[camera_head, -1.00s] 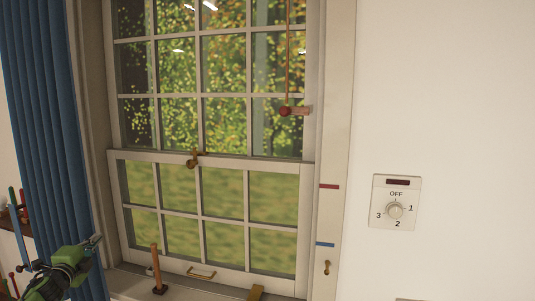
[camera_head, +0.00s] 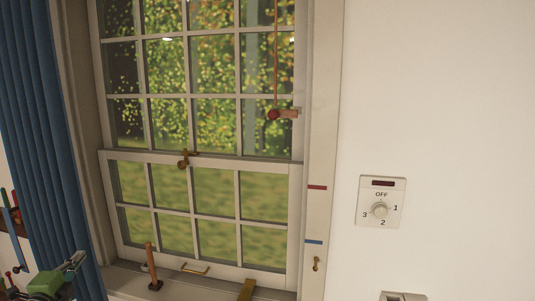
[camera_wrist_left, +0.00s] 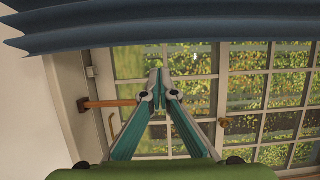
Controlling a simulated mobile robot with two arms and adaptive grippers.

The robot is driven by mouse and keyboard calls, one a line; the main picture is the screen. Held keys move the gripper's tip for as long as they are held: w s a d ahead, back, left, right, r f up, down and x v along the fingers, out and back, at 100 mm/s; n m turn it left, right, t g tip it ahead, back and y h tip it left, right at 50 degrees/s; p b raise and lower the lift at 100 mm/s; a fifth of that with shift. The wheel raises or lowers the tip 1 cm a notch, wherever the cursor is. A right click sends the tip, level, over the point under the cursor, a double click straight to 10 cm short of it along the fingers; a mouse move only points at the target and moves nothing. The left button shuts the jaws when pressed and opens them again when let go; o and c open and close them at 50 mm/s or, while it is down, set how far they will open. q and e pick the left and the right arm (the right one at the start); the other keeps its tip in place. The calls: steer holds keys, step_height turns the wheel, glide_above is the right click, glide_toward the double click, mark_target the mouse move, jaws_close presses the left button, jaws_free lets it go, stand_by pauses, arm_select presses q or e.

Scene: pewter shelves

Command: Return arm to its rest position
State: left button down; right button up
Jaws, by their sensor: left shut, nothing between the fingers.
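My left gripper (camera_head: 76,261) is at the lower left of the head view, in front of the blue curtain and left of the window. In the left wrist view, my left gripper (camera_wrist_left: 160,84) points toward the window with its fingertips together and nothing between them. My right gripper is in neither view.
The sash window (camera_head: 196,210) has a brass latch (camera_head: 183,160) and an upright wooden handle (camera_head: 151,268) at its sill. The blue curtain (camera_head: 45,140) hangs at left; it also crosses the top of the wrist view (camera_wrist_left: 160,20). A dial switch (camera_head: 381,210) is on the right wall.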

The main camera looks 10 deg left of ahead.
arm_select(q)
steer(key=shift+s+d, duration=0.25)
steer(key=shift+s, duration=0.4)
